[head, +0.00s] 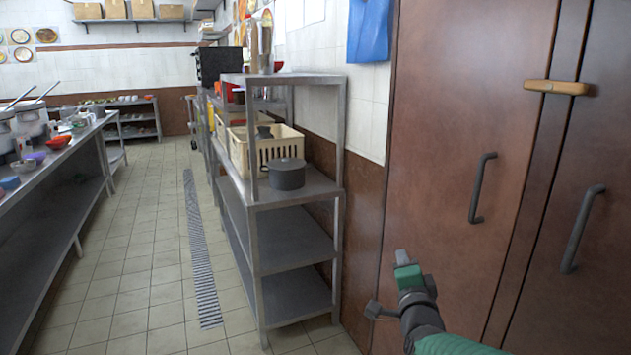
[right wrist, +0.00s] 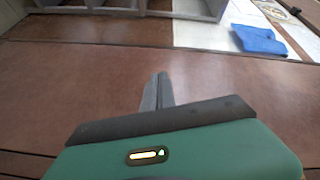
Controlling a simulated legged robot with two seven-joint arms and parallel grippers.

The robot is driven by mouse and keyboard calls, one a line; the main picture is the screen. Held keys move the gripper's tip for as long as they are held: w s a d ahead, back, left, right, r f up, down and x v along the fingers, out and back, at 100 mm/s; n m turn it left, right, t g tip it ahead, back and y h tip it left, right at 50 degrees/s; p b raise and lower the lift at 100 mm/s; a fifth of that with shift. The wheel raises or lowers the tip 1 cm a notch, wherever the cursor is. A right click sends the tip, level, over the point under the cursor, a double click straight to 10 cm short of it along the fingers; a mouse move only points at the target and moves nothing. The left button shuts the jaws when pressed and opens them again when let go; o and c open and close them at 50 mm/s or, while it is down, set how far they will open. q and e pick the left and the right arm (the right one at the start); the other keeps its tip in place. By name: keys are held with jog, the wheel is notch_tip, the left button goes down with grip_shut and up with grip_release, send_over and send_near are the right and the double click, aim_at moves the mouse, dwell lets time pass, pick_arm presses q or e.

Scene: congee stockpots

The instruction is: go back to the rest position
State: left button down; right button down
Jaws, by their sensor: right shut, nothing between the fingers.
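My right gripper (head: 403,262) is at the lower right of the head view, in front of the brown cabinet door (head: 455,130). In the right wrist view its fingers (right wrist: 158,90) are together with nothing between them. The gripper is apart from the dark door handle (head: 481,188), which is above and to the right of it in the head view. My left gripper is not in view.
A metal shelf (head: 262,204) stands left of the cabinet, holding a grey pot (head: 287,174) and a cream crate (head: 278,148). A long counter (head: 62,152) runs along the left. The tiled aisle (head: 137,262) between is clear.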

jog(key=s+a+f+n+g+y, duration=0.1)
jog(key=s+f+n+g, duration=0.35)
jog(key=s+f, duration=0.35)
jog(key=s+a+f+n+g+y, duration=0.1)
jog(key=s+f+n+g, duration=0.4)
jog(key=f, duration=0.6)
jog(key=s+d+f+n+g, duration=0.1)
jog(key=s+f+n+g, duration=0.3)
jog(key=s, duration=0.7)
jog(key=s+f+n+g, duration=0.2)
jog(key=s+f, duration=0.4)
jog(key=s, duration=0.4)
jog(key=w+p+v, duration=0.3)
jog(key=p+v, duration=1.1)
jog(key=p, duration=0.1)
jog(key=w+r+p+v, duration=0.1)
jog(key=w+p+v, duration=0.2)
jog(key=p+v, duration=1.2)
jog(key=shift+s+a+r+p, duration=0.15)
jog(key=shift+r+p, duration=0.2)
jog(key=shift+r, duration=0.1)
